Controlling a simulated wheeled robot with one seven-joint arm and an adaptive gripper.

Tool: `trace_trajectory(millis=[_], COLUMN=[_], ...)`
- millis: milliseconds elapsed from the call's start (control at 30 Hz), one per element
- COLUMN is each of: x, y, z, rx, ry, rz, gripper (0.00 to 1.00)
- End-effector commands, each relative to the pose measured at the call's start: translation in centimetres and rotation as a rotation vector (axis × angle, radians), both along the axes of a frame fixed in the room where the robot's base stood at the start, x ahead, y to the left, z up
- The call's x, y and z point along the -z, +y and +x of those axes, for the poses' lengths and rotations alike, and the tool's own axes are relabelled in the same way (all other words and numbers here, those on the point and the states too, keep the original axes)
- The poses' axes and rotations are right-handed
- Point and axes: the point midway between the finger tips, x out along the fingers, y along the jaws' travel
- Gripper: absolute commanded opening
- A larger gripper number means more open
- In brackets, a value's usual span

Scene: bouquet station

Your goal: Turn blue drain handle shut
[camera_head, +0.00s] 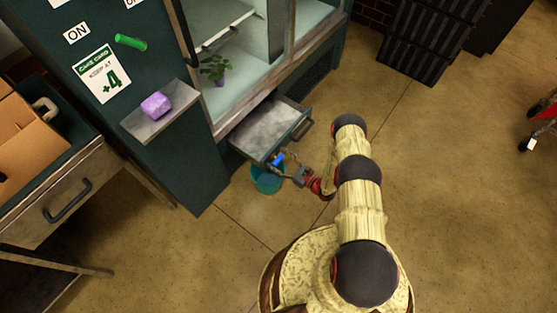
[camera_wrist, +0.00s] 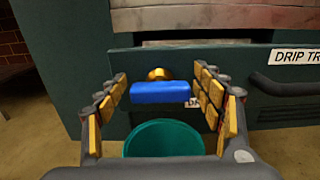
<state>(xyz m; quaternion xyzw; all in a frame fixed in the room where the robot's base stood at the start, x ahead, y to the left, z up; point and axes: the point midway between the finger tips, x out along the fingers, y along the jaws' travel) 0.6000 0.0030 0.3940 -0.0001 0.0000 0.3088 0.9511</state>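The blue drain handle (camera_wrist: 161,92) lies level across a brass fitting (camera_wrist: 159,74) on the dark green cabinet front in the wrist view. In the head view the handle (camera_head: 278,158) is small, just above a teal bucket (camera_head: 267,181). My gripper (camera_wrist: 163,100) is open, with its fingers to the left and right of the handle. The left fingertips are close to the handle's left end; I cannot tell whether they touch it. The right fingers stand apart from its right end. In the head view my gripper (camera_head: 287,166) is at the drain, below the drawer.
The bucket (camera_wrist: 163,137) stands under the drain. A drip tray drawer (camera_head: 270,128) is pulled out above it, with a dark pull handle (camera_wrist: 285,85) to the right. A purple block (camera_head: 156,105) sits on a small shelf. Open floor lies to the right.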

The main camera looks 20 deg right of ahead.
Motion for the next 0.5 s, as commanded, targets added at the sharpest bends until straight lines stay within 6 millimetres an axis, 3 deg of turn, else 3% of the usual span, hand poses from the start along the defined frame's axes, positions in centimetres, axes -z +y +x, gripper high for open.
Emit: trace_trajectory(millis=[500], x=[0.01], y=[0.0], z=[-0.01], rx=[0.0], ry=[0.0], rz=[0.0], gripper=[0.36])
